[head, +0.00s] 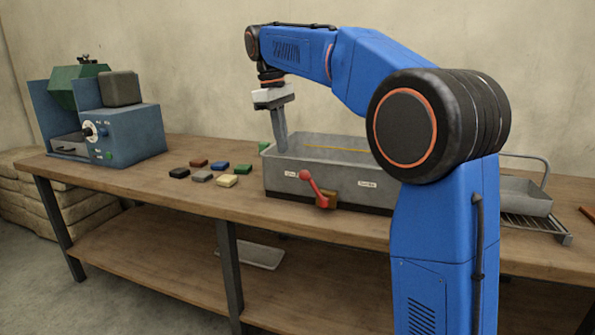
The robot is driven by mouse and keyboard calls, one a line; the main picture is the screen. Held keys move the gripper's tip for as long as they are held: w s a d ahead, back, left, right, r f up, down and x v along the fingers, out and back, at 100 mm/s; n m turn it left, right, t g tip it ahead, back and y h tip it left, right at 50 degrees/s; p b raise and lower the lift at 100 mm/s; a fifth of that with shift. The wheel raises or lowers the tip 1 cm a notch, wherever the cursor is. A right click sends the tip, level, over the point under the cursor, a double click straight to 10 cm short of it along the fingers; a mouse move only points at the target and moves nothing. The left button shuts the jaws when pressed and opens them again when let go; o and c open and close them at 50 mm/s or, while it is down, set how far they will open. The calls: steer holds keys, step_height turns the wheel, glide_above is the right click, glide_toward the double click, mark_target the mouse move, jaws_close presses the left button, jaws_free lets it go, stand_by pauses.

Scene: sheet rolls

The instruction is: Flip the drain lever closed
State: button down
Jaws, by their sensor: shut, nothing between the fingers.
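The lettering is too small to read. My gripper (281,149) is shut and empty, pointing down at the basin's left end, above and left of the lever and apart from it. My blue arm hides the basin's right part.
Several coloured blocks (228,181) lie on the wooden bench (180,205) left of the basin. A blue machine (130,130) stands at the bench's far left. A smaller grey tray (520,195) and a wire rack (540,225) are at right. The bench before the blocks is clear.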

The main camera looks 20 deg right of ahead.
mark_target(317, 189)
steer(key=shift+f, duration=0.1)
step_height(317, 189, down, 10)
steer(key=d, duration=0.1)
steer(key=shift+s+d+r, duration=0.55)
steer(key=shift+s+d, duration=0.2)
steer(key=shift+s+d+r, duration=0.5)
steer(key=shift+s+d, duration=0.2)
